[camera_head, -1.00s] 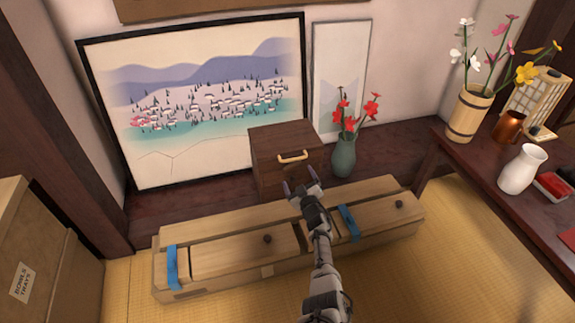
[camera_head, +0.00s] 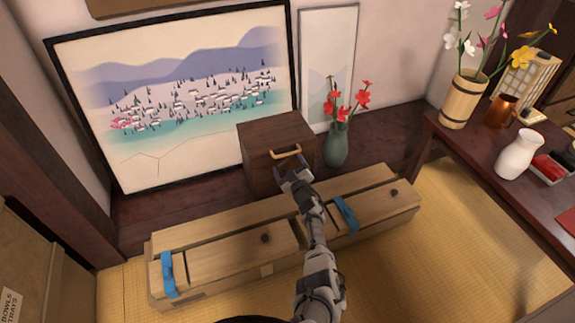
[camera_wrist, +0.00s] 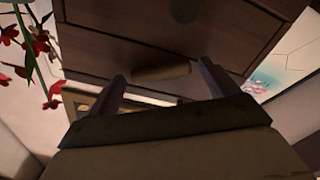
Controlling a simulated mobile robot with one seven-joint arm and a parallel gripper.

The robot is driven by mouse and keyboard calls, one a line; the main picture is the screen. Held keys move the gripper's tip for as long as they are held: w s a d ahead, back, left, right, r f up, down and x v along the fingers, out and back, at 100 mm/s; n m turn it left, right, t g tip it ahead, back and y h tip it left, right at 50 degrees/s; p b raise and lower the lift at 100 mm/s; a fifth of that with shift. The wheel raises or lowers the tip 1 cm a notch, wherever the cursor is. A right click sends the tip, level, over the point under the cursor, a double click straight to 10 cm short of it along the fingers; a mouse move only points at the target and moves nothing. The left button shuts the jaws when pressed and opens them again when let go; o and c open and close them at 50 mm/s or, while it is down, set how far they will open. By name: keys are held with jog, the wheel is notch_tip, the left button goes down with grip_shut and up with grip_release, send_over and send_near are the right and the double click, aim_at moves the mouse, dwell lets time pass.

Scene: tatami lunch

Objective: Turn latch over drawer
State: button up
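The dark brown wooden box (camera_head: 258,168) stands against the back wall, with a tan bar that looks like the latch (camera_head: 285,153) across its upper front. In the wrist view the box front (camera_wrist: 110,47) fills the top, and the latch (camera_wrist: 160,72) shows as a short, level tan bar. A dark round spot, perhaps a knob (camera_wrist: 183,10), lies above it. My gripper (camera_head: 287,168) is just in front of the box. In the wrist view my gripper (camera_wrist: 162,84) has its two fingers apart, either side of the latch. I cannot tell whether they touch it.
A long low wooden chest (camera_head: 220,262) with blue straps lies below my arm. A green vase (camera_head: 336,147) with red flowers stands close to the right of the box. A large framed picture (camera_head: 165,105) leans behind. A dark table (camera_head: 480,150) with vessels is at the right.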

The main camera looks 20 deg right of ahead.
jog(key=c, duration=0.8)
jog(key=shift+n, duration=0.8)
jog(key=o, duration=1)
